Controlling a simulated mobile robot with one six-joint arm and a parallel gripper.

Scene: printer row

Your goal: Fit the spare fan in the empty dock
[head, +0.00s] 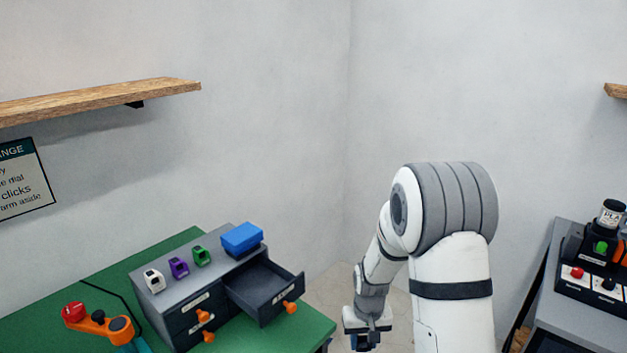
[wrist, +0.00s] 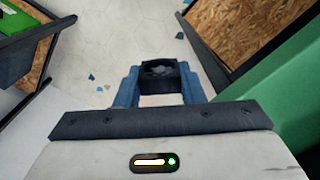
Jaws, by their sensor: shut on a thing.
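My gripper (head: 367,338) hangs low in the head view, over the gap between the green bench and the grey bench. In the wrist view its blue fingers (wrist: 157,88) are shut on a small dark square part with a round opening, the fan (wrist: 158,72). The fan is clear of the surfaces around it, with the pale floor beyond. In the head view the fan is too small and hidden to make out. I cannot pick out an empty dock in either view.
A grey drawer cabinet (head: 180,312) on the green bench (head: 95,275) has its top right drawer (head: 268,290) open. Small coloured parts and a blue box (head: 242,238) sit on top. A grey bench (head: 575,325) with a button panel stands right. A green surface (wrist: 275,100) lies close right in the wrist view.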

